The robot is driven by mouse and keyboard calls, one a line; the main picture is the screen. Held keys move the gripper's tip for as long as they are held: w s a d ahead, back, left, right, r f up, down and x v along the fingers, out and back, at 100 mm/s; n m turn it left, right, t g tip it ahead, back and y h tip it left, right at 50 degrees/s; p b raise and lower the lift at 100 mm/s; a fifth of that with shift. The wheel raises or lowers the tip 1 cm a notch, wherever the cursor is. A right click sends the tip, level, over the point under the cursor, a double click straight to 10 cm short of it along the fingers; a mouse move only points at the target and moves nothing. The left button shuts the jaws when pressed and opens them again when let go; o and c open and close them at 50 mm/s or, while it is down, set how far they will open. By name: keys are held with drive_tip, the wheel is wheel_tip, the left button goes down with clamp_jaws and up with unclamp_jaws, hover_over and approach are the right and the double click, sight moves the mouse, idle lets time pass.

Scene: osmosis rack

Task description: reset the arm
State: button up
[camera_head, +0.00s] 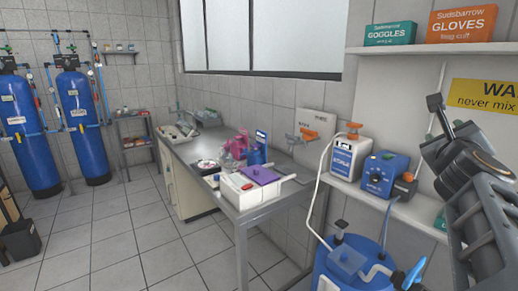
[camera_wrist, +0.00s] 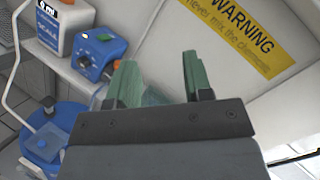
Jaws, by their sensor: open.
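My gripper shows in the wrist view (camera_wrist: 157,80) with two green fingers standing apart and nothing between them. Beyond the fingers are the wall shelf and the lower part of the yellow warning sign (camera_wrist: 232,35). In the head view my dark grey arm rises at the right edge, in front of the wall and shelf. The fingers cannot be made out clearly there.
A blue dosing pump (camera_head: 380,174) and a white canister (camera_head: 346,158) stand on the shelf left of my arm. A blue tank (camera_head: 345,265) stands below. A metal table (camera_head: 255,212) holds several items. Two blue cylinders (camera_head: 78,115) stand far left.

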drive_tip(key=a+f+n+g+y+p, duration=0.5)
drive_tip(key=a+f+n+y, duration=0.7)
drive_tip(key=a+f+n, duration=0.95)
drive_tip(key=s+a+f+n+g+p, duration=0.2)
drive_tip(key=s+n+g, duration=0.1)
drive_tip(key=n, duration=0.3)
drive_tip(key=s+a+f+n+g+h+p, duration=0.1)
drive_tip(key=s+a+f+n+g+p, duration=0.1)
drive_tip(key=s+n+g, duration=0.2)
drive_tip(key=s+n, duration=0.2)
drive_tip(key=n, duration=0.1)
drive_tip(key=shift+s+p, duration=0.3)
drive_tip(key=shift+p, duration=0.05)
drive_tip(key=shift+c, duration=0.3)
